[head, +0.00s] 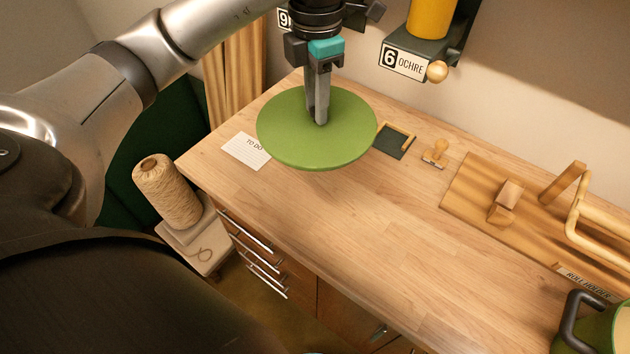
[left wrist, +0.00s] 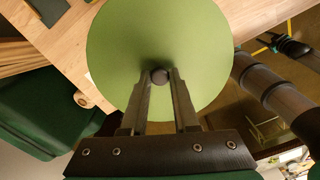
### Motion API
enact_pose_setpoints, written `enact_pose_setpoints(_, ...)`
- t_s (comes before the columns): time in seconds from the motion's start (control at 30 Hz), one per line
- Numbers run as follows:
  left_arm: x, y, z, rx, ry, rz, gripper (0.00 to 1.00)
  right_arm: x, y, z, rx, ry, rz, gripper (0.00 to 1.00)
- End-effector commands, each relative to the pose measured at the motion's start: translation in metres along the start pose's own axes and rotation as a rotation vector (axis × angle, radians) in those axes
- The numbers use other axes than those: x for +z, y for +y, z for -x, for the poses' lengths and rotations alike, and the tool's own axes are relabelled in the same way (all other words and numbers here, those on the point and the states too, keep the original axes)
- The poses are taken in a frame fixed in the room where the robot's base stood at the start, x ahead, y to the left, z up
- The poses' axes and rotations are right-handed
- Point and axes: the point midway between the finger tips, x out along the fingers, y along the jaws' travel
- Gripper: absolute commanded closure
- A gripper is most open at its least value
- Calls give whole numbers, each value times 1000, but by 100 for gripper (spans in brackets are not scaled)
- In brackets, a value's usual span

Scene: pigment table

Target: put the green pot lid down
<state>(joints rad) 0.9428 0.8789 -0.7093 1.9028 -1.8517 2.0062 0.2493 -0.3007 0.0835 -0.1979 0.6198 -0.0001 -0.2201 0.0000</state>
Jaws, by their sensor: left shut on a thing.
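The green pot lid (head: 285,133) is a flat round disc held above the left part of the wooden table in the head view. My left gripper (head: 321,120) points down and is shut on the lid's knob. In the left wrist view the lid (left wrist: 140,40) fills the middle, with its dark round knob (left wrist: 159,76) between the two fingers of my left gripper (left wrist: 160,82). A green pot (head: 603,330) with a dark handle stands at the lower right in the head view, partly cut off.
On the table (head: 350,215) lie a "TO DO" card (head: 243,151), a dark square with a yellow edge (head: 394,145), a wooden stamp (head: 435,155) and a wooden roll holder board (head: 470,190). An ochre dispenser (head: 430,25) hangs on the wall. The table's middle is clear.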

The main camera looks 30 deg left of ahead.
Motion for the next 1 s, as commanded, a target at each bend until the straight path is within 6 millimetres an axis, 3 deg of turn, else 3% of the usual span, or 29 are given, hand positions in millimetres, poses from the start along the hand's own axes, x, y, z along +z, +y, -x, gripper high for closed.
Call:
enact_pose_setpoints(0.13,-2,2,-6,-2,4,67,100,0,-1,0,-1,0,0,48)
enact_pose_setpoints(0.27,-2,1,-28,-4,7,74,100,0,-2,-7,-3,0,0,48)
enact_pose_setpoints(0.7,-3,2,-135,-4,8,72,100,0,-6,-15,-8,1,0,48)
enact_pose_setpoints(1.0,-2,2,-162,-1,4,70,100,0,-6,-16,-8,2,1,48)
